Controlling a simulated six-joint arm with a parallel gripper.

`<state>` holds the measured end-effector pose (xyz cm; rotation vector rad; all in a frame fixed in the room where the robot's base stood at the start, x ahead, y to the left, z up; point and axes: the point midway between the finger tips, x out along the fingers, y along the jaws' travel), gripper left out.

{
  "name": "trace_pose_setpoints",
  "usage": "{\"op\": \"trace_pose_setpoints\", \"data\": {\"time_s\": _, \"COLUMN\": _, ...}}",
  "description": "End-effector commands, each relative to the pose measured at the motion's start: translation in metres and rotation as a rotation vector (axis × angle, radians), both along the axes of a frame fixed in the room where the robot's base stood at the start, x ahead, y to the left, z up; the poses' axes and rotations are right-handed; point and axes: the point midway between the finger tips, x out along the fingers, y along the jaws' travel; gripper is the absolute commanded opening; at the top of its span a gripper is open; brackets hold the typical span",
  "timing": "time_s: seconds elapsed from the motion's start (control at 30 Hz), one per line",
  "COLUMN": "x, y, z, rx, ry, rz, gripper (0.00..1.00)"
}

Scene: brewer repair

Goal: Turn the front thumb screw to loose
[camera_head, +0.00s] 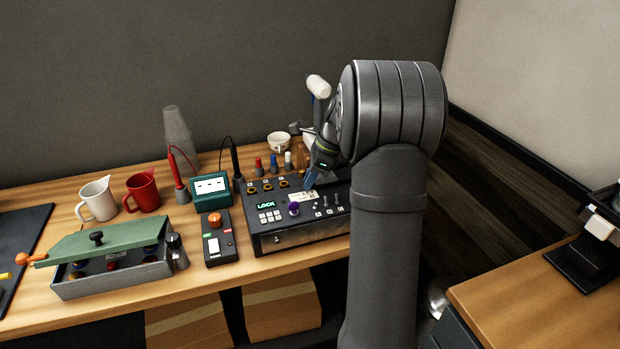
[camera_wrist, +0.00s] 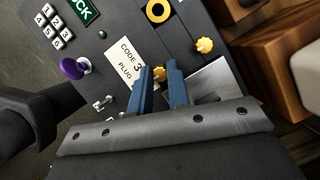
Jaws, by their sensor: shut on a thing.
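The black panel box (camera_head: 300,238) stands on the bench with a green LOCK display. In the wrist view, a yellow thumb screw (camera_wrist: 159,74) shows between the blue fingertips of my gripper (camera_wrist: 160,70). My gripper is shut on this screw, which is the one nearer the panel's front, and the fingers hide much of it. A second yellow thumb screw (camera_wrist: 204,45) stands apart, farther back beside a silver plate (camera_wrist: 217,78). In the head view, my gripper (camera_head: 310,181) reaches down onto the panel and the screws cannot be made out.
A purple knob (camera_wrist: 73,68), small toggle switches (camera_wrist: 104,103) and a CODE 3 PLUG label (camera_wrist: 124,58) lie close by on the panel. A teal meter (camera_head: 211,190), a black switch box (camera_head: 218,238) and a green-lidded case (camera_head: 110,258) stand to the left. A white cup (camera_head: 279,142) stands behind.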

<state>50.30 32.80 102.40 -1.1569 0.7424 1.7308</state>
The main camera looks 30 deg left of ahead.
Motion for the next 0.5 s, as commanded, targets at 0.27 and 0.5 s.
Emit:
{"op": "trace_pose_setpoints", "data": {"time_s": 0.27, "x": 0.0018, "y": 0.0008, "z": 0.0005, "rx": 0.0, "ry": 0.0, "rz": 0.163, "gripper": 0.0}}
{"op": "trace_pose_setpoints", "data": {"time_s": 0.5, "x": 0.0029, "y": 0.0019, "z": 0.0008, "rx": 0.001, "ry": -0.001, "rz": 0.386, "gripper": 0.0}}
